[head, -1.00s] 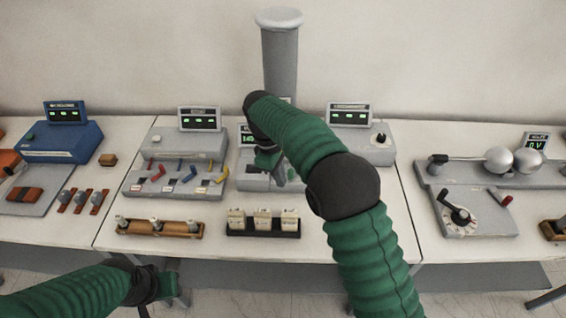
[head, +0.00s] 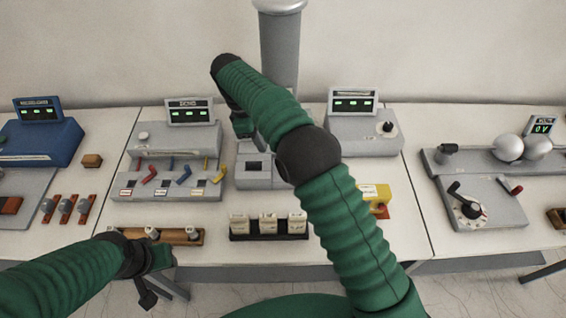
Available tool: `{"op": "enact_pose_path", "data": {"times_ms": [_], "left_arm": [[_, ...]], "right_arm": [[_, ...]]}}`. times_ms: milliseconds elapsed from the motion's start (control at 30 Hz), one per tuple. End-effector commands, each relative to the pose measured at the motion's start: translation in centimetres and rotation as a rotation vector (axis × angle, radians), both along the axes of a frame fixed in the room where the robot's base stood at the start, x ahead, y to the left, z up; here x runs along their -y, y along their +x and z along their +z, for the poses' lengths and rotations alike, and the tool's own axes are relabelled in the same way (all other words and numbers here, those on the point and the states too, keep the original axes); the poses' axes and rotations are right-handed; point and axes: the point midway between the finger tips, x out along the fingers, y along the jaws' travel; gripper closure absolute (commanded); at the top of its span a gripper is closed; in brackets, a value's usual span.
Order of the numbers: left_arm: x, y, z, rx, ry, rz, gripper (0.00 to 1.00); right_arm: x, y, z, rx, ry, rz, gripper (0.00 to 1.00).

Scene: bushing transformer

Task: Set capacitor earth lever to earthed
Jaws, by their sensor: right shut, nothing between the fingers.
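I cannot tell for sure which lever is the capacitor earth lever. The middle bench has a grey switch unit (head: 170,186) with a red lever (head: 149,175), a blue lever (head: 184,175) and a yellow lever (head: 219,174). My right gripper (head: 242,128) is shut and empty. It appears above the small grey unit (head: 258,172) right of these levers, touching none of them. My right forearm hides part of that unit. My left gripper (head: 158,272) is low at the front left, near the bench edge; its fingers are unclear.
A wooden rack (head: 165,238) and a black rack of cream blocks (head: 267,229) lie along the front edge. A yellow box (head: 377,193) stands beside my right arm. A grey column (head: 279,45) rises behind. A dial unit (head: 478,204) is on the right bench.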

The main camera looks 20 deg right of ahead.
Motion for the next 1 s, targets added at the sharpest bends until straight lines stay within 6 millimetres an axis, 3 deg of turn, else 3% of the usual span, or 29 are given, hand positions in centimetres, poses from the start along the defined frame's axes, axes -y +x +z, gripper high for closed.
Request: {"op": "enact_pose_path", "data": {"times_ms": [467, 700, 1000], "left_arm": [[0.0, 0.0, 1.5, 0.001, 0.000, 0.000, 0.64], [0.0, 0.0, 2.7, 0.000, 0.000, 0.000, 0.64], [0.0, 0.0, 2.7, 0.000, 0.000, 0.000, 0.64]], "right_arm": [[2.3, -1.2, -9.1, -0.003, -0.001, -0.004, 1.00], [5.4, -2.6, -9.0, 0.000, 0.000, -0.003, 1.00], [5.9, -2.8, -9.2, 0.001, 0.001, -0.002, 1.00]]}}
